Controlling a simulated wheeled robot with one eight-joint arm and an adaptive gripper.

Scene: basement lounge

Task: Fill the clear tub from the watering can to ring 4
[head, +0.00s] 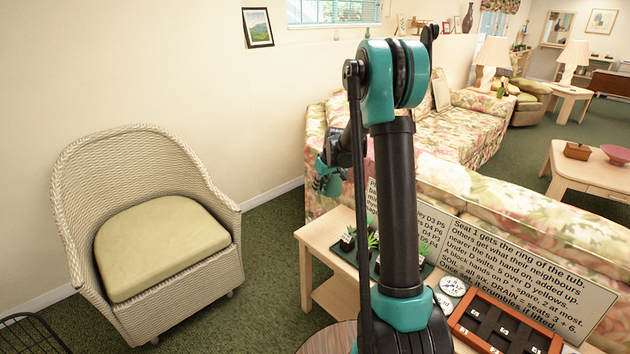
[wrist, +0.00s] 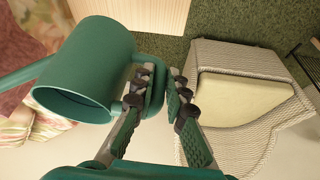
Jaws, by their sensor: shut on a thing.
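The green watering can (wrist: 85,62) fills the left of the wrist view, tilted, with its open mouth toward the lower left and its long spout running out of the left edge. My gripper (wrist: 164,78) is shut on the can's handle, at the can's right side. In the head view my gripper is mostly hidden behind my arm, and I cannot make out the can there. The clear tub does not show in either view; my arm covers part of the side table (head: 322,236) where potted plants (head: 349,238) stand.
A red-framed tray (head: 470,340) with numbered dark seats lies on the table by a round dial (head: 453,286). A rules sign (head: 520,268) stands behind it; another is partly hidden. A wicker chair (head: 150,215) stands left, a floral sofa (head: 455,125) behind. Carpet lies between chair and table.

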